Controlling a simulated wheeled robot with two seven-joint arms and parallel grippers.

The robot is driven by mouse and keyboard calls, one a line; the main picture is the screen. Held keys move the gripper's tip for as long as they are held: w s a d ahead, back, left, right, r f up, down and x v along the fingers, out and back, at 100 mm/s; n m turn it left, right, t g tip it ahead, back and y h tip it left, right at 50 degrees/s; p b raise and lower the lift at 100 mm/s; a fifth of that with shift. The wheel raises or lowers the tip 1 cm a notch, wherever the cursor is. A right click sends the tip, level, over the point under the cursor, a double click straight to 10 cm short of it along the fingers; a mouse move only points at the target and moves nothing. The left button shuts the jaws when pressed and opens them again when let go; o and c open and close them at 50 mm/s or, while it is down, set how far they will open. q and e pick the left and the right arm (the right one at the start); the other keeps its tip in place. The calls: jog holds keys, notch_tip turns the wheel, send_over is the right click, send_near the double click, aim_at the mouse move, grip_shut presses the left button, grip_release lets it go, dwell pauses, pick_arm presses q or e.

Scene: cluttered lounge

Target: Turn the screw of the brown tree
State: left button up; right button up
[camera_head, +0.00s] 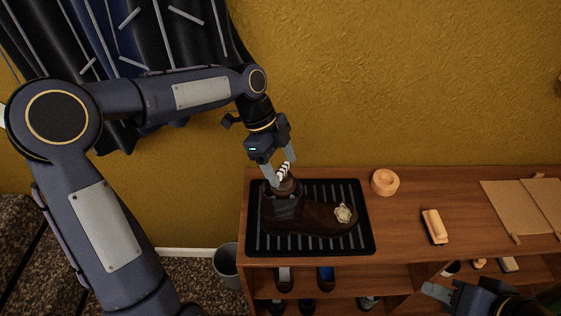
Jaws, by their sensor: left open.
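A dark brown boot (305,215) lies on a black ribbed tray (364,247), its toe to the right. The brown tree (285,188) shows at the top of the boot's shaft. A black-and-white striped screw (283,173) rises from it. My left gripper (280,169) points down over the shaft, with its open fingers on either side of the screw. I cannot tell if a finger touches it. My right gripper (450,293) is at the bottom right, in front of the bench and away from the boot; its jaw opening is unclear.
The tray is on a wooden bench (400,235). A pale rosette (344,213) is at the boot's toe. A round orange tin (385,182), a brush (434,226) and cardboard (515,208) are to the right. Shoes sit on the shelf below; a grey bin (226,265) stands left.

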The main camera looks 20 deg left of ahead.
pick_arm(q)
jog(key=c, duration=1)
